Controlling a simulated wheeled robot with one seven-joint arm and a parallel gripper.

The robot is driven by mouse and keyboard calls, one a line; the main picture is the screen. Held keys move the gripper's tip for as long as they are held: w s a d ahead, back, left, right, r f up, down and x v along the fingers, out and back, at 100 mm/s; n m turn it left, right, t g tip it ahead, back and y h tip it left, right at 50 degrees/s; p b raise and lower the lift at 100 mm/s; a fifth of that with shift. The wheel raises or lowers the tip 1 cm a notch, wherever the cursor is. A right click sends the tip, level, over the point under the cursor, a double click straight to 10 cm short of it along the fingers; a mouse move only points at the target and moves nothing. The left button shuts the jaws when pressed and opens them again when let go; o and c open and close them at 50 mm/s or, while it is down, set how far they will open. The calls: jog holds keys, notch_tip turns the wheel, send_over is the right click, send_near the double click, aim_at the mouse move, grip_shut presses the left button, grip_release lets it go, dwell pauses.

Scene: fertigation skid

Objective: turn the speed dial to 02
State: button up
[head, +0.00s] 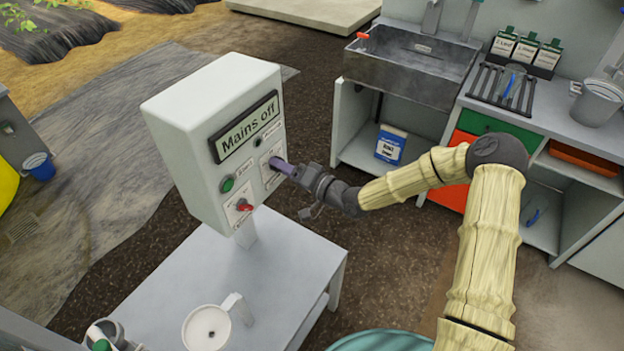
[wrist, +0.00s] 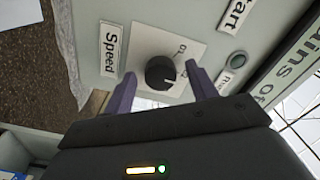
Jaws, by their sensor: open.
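The speed dial (wrist: 160,73) is a black round knob with a pale pointer line, on a white plate beside a "Speed" label in the wrist view. Small marks stand around it; I cannot read them all or tell for certain which one the line points at. My gripper (wrist: 163,88) is open, with one purple finger on each side of the dial. I cannot tell whether the fingers touch it. In the head view my gripper (head: 276,163) is at the front of the white control box (head: 180,130) and hides the dial.
The box display (head: 246,128) reads "Mains off". A green button (head: 228,184) and a red knob (head: 244,205) sit on the same face, left of my gripper. A grey table (head: 215,270) below holds a white mug (head: 207,328). A sink (head: 410,62) stands behind.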

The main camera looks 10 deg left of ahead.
jog(key=b+v, duration=0.2)
jog(key=v, duration=1.4)
jog(key=shift+d, duration=0.4)
jog(key=shift+s+f, duration=0.1)
jog(key=shift+s, duration=0.05)
jog(key=s+d+f+n+g+h+p, duration=0.15)
jog(key=d+h+p, duration=0.25)
jog(key=d+h, duration=0.75)
jog(key=s+d+r+m+g+h+p, duration=0.3)
jog(key=s+d+r+h, duration=0.2)
jog(key=s+r, duration=0.7)
jog(key=shift+d, duration=0.65)
jog(key=shift+w, duration=0.1)
